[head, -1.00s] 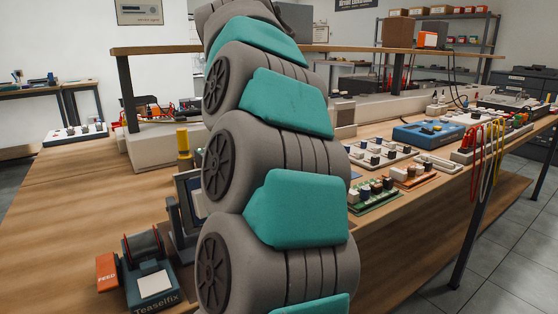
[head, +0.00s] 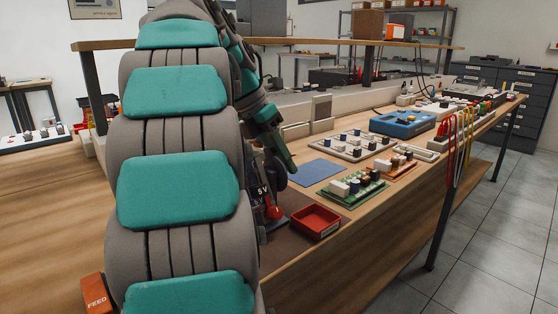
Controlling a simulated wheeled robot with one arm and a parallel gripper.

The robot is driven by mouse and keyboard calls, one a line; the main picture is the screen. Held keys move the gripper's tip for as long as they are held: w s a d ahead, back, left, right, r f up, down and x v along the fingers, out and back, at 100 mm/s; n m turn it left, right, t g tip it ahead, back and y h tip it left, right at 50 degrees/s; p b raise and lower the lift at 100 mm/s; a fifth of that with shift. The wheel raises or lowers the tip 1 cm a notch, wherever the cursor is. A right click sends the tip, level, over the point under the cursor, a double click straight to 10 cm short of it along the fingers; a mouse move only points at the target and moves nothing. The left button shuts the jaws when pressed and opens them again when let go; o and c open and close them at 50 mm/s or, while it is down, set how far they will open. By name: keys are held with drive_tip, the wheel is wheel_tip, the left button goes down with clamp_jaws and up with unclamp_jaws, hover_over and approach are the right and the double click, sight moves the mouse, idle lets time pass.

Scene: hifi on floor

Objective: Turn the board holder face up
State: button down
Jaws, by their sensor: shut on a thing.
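My arm, grey with teal pads, fills the left and middle of the head view. Its far part (head: 268,120) bends down toward the bench, to the left of the blue mat. My gripper's fingers are hidden behind my arm, so I cannot see what they hold. I cannot make out the board holder; the part of the bench behind my arm is covered.
A dark "5 V" block (head: 262,191) and a red tray (head: 315,221) stand close beside my arm. A flat blue mat (head: 317,172), a green board (head: 352,187) and an orange board (head: 393,168) lie rightward. A raised shelf (head: 300,43) runs behind.

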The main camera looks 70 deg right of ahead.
idle(0.4)
drive_tip(key=c, duration=0.8)
unclamp_jaws()
drive_tip(key=shift+s, duration=0.1)
drive_tip(key=shift+w+t, duration=0.2)
drive_tip(key=shift+t, duration=0.1)
